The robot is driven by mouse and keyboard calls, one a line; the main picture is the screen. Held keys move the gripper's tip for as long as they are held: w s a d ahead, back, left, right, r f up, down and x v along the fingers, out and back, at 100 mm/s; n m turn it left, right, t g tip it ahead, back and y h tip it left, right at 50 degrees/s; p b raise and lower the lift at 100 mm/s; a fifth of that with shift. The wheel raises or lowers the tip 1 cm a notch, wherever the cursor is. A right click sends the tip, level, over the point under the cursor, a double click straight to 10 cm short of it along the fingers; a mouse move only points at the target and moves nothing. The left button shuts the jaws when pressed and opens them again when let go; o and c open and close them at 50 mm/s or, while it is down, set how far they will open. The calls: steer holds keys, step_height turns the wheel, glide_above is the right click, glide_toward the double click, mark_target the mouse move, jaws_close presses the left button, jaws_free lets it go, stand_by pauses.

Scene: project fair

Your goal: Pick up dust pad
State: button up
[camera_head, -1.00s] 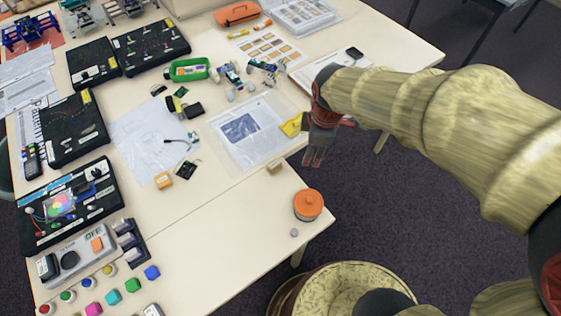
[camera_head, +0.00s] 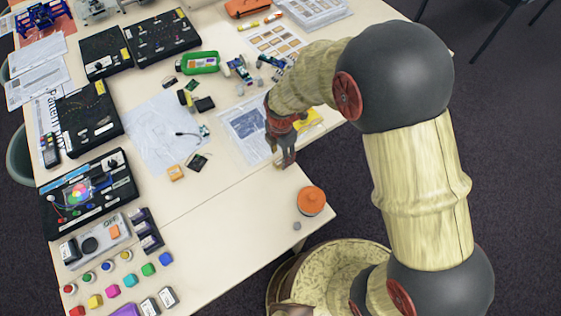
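My gripper (camera_head: 284,156) points down over the table near its right edge, with its fingertips low, close to the tabletop. Whether its fingers are apart or closed is too small to tell. A small beige block, which may be the dust pad, showed at this spot earlier; it is now mostly or wholly hidden by my fingers. Whether they touch it cannot be seen. A flat yellow piece (camera_head: 308,119), perhaps a cloth, lies just behind my gripper, partly covered by my arm. No thing is clearly marked as the dust pad.
An orange-lidded round jar (camera_head: 311,201) and a small grey knob (camera_head: 297,226) stand near the right table edge, in front of my gripper. A clear plastic sleeve with a printed sheet (camera_head: 240,122) lies to the left. The front middle of the table (camera_head: 225,225) is bare.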

mark_target(280, 160)
step_height(280, 160, down, 3)
steer(key=shift+f, duration=0.15)
steer(key=c, duration=0.3)
steer(key=c, duration=0.8)
steer(key=shift+c, duration=0.2)
